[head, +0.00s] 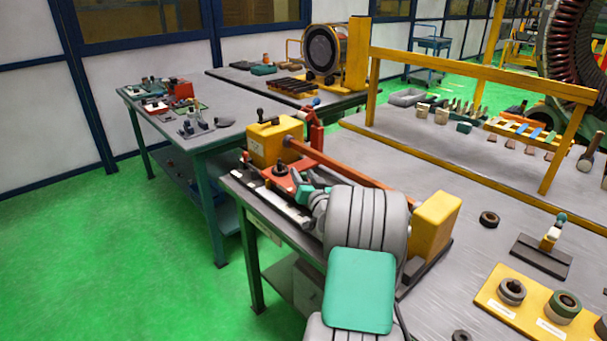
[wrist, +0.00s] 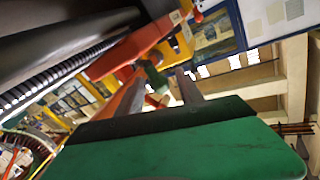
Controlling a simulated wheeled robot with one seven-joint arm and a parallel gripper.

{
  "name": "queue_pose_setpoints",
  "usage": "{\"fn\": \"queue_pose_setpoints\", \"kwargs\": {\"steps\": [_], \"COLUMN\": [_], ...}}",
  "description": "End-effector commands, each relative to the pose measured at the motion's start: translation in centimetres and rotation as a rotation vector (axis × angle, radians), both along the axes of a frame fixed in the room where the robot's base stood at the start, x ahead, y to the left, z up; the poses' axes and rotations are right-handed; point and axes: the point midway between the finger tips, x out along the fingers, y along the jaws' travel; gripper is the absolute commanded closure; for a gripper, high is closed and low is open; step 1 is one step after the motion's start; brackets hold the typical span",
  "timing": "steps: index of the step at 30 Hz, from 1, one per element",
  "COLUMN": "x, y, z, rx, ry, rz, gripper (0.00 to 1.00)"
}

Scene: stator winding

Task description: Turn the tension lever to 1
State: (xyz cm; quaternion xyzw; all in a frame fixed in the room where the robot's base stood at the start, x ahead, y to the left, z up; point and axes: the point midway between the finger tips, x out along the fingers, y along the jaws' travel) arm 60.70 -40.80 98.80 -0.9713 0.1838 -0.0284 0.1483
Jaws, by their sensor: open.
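A winding machine stands on the table, with a yellow block (head: 272,140) at its left end and a red carriage (head: 276,176) along its near side. A dark knob (head: 280,170) stands on the carriage. A red upright with a blue-tipped handle (head: 316,103) stands beside the yellow block. I cannot tell for sure which of these is the tension lever, and no number mark is readable. My gripper (head: 302,187) is at the carriage, partly hidden by my arm. In the wrist view my open gripper (wrist: 160,84) has a red bar (wrist: 130,52) and a small dark green part (wrist: 155,77) beyond its fingers.
A long red bar (head: 335,165) runs to a yellow end block (head: 434,222). A yellow frame (head: 480,72) rises behind the machine. Rings on a yellow board (head: 520,312) lie at the lower right. Green floor (head: 110,235) is clear at left.

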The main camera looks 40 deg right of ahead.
Motion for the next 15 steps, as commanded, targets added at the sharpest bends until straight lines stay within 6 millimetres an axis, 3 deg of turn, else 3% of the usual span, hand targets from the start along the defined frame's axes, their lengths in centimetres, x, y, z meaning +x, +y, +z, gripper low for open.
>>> {"fn": "queue_pose_setpoints", "kwargs": {"steps": [7,15], "x": [0.13,0.1], "y": [-0.06,-0.05], "z": [-0.04,-0.04], "rx": [0.0,0.0], "ry": [0.0,0.001], "rz": [-0.001,0.0], "gripper": [0.57,0.79]}}
